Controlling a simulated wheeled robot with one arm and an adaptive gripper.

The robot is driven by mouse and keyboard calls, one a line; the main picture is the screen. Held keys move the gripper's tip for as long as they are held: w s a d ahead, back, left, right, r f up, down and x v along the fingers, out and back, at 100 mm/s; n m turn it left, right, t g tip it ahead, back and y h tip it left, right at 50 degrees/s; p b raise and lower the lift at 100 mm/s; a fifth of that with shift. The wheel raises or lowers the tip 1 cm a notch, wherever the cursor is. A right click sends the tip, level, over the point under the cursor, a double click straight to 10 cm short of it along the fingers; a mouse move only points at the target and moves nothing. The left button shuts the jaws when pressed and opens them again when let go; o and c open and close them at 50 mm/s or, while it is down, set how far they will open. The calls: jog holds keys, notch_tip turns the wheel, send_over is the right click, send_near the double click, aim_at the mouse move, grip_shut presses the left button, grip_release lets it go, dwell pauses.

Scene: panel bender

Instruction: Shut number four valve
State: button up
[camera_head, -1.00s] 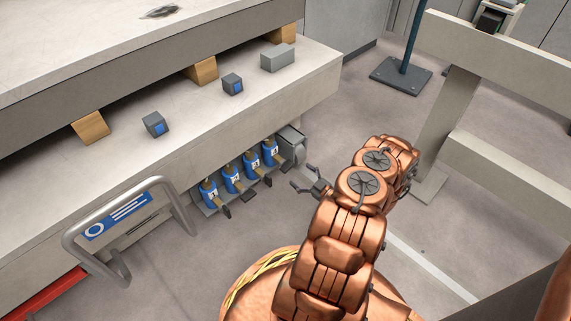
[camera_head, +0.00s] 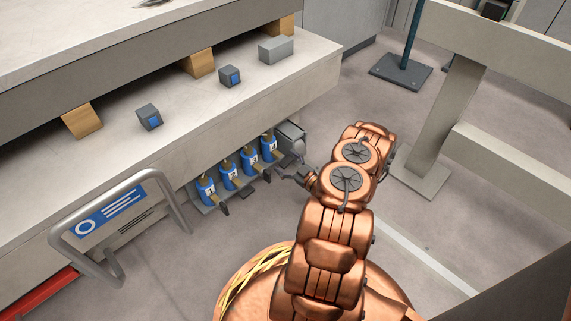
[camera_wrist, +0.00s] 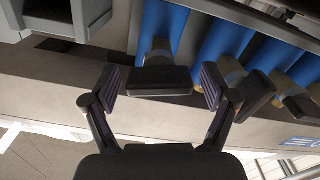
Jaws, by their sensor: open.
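Several blue valves stand in a row on a low grey shelf along the machine's base, with white number labels too small to read surely. The end valve (camera_head: 268,147), nearest the grey box, also shows in the wrist view (camera_wrist: 163,30). Its dark handle (camera_wrist: 160,80) lies crosswise between the fingers of my gripper (camera_wrist: 160,88), which is open. I cannot tell whether either finger touches it. In the head view my gripper (camera_head: 290,173) is beside this end valve. The other valves (camera_head: 249,161), (camera_head: 228,175) and (camera_head: 206,189) run away to the left.
A grey box (camera_head: 291,137) sits right beside the end valve. A grey rail with a blue sign (camera_head: 112,210) stands left of the row. The machine bed overhangs the valves. A beige frame (camera_head: 440,130) and a post base (camera_head: 401,71) stand at right; floor is clear between.

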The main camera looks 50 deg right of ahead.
jog(key=c, duration=1.2)
jog(key=shift+o, duration=0.2)
jog(key=shift+r+m+p, duration=0.3)
jog(key=shift+p, duration=0.8)
jog(key=m+p, duration=0.1)
jog(key=p, duration=0.2)
jog(key=shift+f+m+p, duration=0.25)
jog(key=shift+m+p, duration=0.6)
jog(key=shift+m, duration=0.05)
jog(key=o, duration=1.2)
jog(key=shift+c, duration=0.2)
